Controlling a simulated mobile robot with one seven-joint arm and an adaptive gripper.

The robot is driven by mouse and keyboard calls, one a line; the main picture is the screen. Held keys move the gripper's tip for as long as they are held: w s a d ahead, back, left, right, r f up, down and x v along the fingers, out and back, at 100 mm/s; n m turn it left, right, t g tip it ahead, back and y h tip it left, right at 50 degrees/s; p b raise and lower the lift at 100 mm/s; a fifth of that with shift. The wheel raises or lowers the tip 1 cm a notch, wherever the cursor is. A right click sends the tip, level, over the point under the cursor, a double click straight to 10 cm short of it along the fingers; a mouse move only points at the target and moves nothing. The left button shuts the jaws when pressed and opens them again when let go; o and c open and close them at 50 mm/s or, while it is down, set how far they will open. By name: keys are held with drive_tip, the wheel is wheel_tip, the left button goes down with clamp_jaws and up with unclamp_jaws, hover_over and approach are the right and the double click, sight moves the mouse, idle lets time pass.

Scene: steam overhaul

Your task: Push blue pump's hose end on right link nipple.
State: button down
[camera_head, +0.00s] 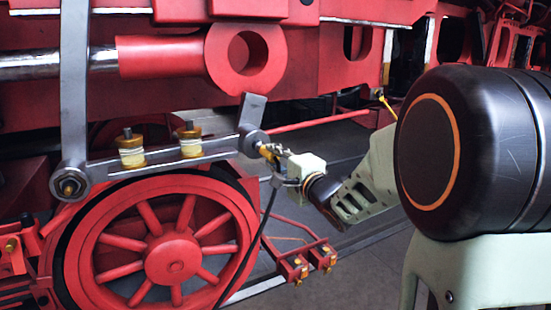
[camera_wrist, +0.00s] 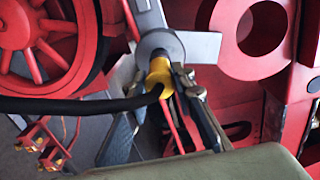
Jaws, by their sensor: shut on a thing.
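My gripper (camera_head: 274,158) is at the right end of the grey link bar (camera_head: 215,154), shut on the yellow hose end (camera_wrist: 160,76). The black hose (camera_head: 263,232) hangs down from it in the head view and runs left in the wrist view. The hose end is in line with the grey round boss (camera_head: 253,142) at the link's end and appears up against it. The boss also shows in the wrist view (camera_wrist: 158,44). The nipple there is hidden, so I cannot tell how far the hose end is on. The blue pump is not in view.
Two brass-and-cream cups (camera_head: 131,150) (camera_head: 190,141) stand on the link. A red spoked wheel (camera_head: 160,245) is below it. A red rod with a ring-shaped end (camera_head: 272,58) is above. Red brackets with brass fittings (camera_head: 314,262) sit low, right of the wheel.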

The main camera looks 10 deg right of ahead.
drive_tip(key=shift+r, duration=0.1)
drive_tip(key=c, duration=1.6)
unclamp_jaws()
